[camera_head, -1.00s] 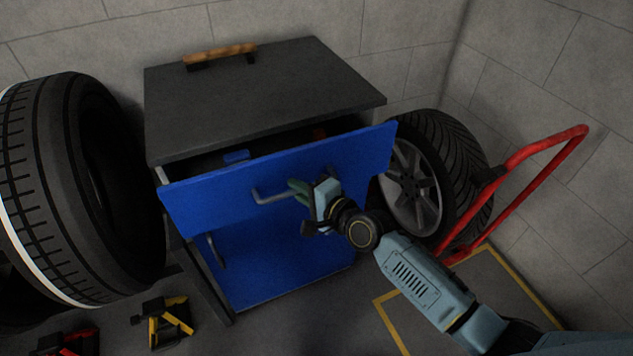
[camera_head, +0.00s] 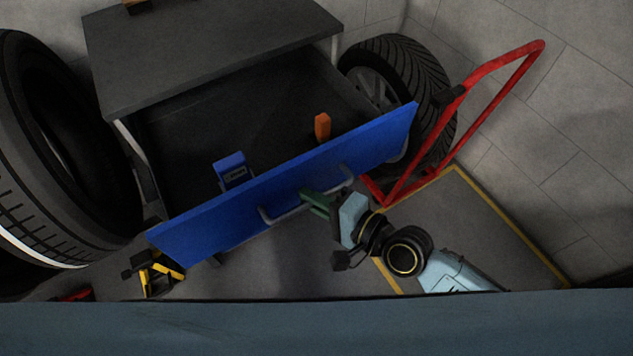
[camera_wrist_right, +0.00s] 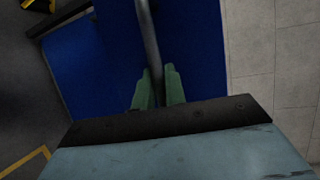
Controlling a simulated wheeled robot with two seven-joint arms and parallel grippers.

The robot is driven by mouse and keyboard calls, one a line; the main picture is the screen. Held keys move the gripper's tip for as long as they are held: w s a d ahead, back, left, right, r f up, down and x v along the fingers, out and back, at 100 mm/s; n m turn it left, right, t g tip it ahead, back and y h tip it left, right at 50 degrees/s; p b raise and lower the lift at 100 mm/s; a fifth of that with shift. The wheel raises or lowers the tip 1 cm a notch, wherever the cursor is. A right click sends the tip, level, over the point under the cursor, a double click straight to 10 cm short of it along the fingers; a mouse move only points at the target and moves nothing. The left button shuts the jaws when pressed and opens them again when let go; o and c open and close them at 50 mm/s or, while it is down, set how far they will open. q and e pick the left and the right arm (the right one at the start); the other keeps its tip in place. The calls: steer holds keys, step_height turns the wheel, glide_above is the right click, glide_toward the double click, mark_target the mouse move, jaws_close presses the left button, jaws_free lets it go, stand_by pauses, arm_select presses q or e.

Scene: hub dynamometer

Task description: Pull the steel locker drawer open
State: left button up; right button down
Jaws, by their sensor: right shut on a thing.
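The steel locker (camera_head: 215,45) has a dark grey top. Its drawer (camera_head: 285,195) has a blue front and stands pulled far out, showing a dark interior. A grey bar handle (camera_head: 283,212) runs along the front. My right gripper (camera_head: 315,201) is shut on the handle, with its green fingers around the bar. In the right wrist view the handle (camera_wrist_right: 150,40) passes between the two fingers. A blue device (camera_head: 232,170) and an orange item (camera_head: 322,127) lie in the drawer. My left gripper is not in view.
A large tyre (camera_head: 50,150) stands to the left. A wheel with tyre (camera_head: 400,85) and a red hand truck frame (camera_head: 500,80) stand to the right. A yellow and black item (camera_head: 155,272) is on the floor below the drawer's left end.

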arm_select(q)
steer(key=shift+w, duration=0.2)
arm_select(e)
steer(key=shift+s+d, duration=0.2)
steer(key=shift+s, duration=0.05)
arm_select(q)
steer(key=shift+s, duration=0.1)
arm_select(e)
steer(key=c, duration=1.5)
jaws_free()
steer(key=shift+o, duration=0.2)
